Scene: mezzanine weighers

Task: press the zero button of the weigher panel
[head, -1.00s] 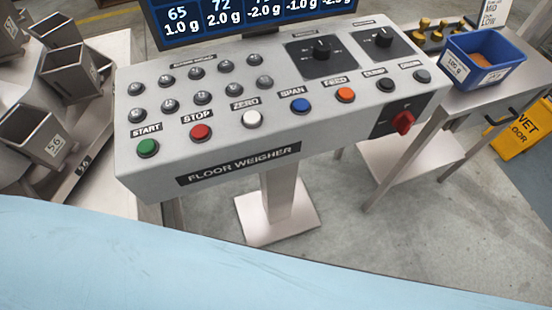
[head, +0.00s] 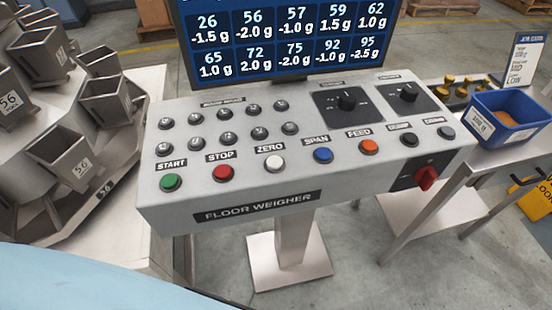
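The weigher panel (head: 330,180) is a light grey sloped box on a pedestal, with a "FLOOR WEIGHER" plate on its front. The zero button (head: 275,163) is white and round, under the label "ZERO". It sits between the red stop button (head: 223,172) and the blue span button (head: 323,155). The green start button (head: 171,182) is at the left end of that row. Neither of my grippers shows in the head view, so their state and distance from the panel are hidden.
A screen (head: 285,45) with weight readings stands behind the panel. Metal weigh buckets (head: 60,150) crowd the left. A side table (head: 430,215) on the right bears a blue bin (head: 508,118) and brass weights. A red rotary switch (head: 427,177) juts from the panel front.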

